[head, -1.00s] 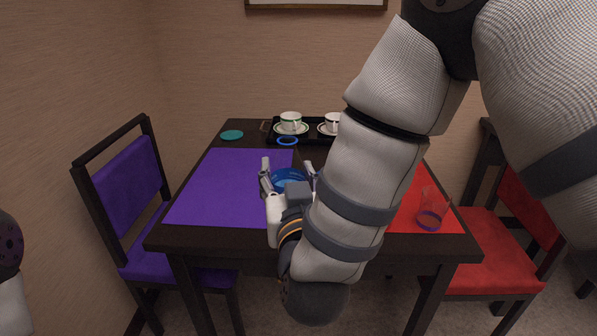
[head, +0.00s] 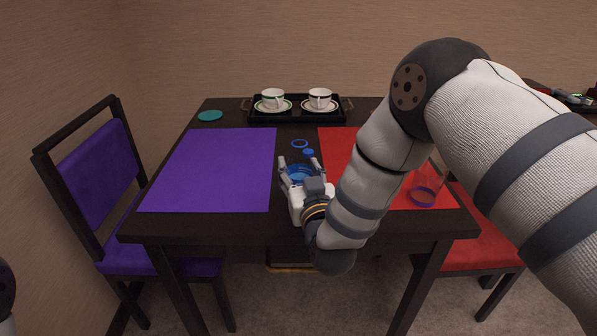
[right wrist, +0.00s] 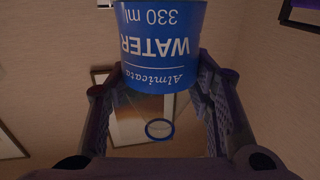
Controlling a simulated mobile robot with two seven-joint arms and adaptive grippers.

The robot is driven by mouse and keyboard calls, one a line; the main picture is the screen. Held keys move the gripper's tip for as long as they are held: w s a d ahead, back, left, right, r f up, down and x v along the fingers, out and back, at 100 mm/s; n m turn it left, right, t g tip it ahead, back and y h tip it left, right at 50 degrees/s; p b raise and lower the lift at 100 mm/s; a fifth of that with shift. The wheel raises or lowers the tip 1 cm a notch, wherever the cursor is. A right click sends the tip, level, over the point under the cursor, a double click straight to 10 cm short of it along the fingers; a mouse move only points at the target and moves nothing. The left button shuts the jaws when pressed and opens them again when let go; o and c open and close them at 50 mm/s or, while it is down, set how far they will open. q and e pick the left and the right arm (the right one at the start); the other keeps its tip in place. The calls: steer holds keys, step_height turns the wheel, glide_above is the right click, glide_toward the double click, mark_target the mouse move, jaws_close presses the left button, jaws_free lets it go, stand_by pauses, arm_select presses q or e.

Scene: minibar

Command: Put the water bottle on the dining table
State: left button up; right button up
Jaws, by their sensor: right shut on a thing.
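The water bottle has a blue label (head: 300,173) and sits between the fingers of my right gripper (head: 300,166), which is shut on it. In the right wrist view its blue label (right wrist: 160,50) reads WATER, 330 ml, upside down, between both fingers (right wrist: 160,105). A blue ring (head: 300,143) and small blue disc (head: 308,152) show just beyond; they may belong to its clear part. The bottle is over the dark dining table (head: 225,226), near its front middle, between the two mats. I cannot tell whether its base touches the table. My left gripper is not in view.
A purple mat (head: 210,170) lies left and a red mat (head: 340,145) right. A black tray (head: 262,118) with two cups is at the back, a teal coaster (head: 210,115) back left. Purple (head: 95,175) and red (head: 485,256) chairs flank the table.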

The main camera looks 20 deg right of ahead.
steer(key=shift+f, duration=0.1)
steer(key=shift+f, duration=0.15)
steer(key=o, duration=1.5)
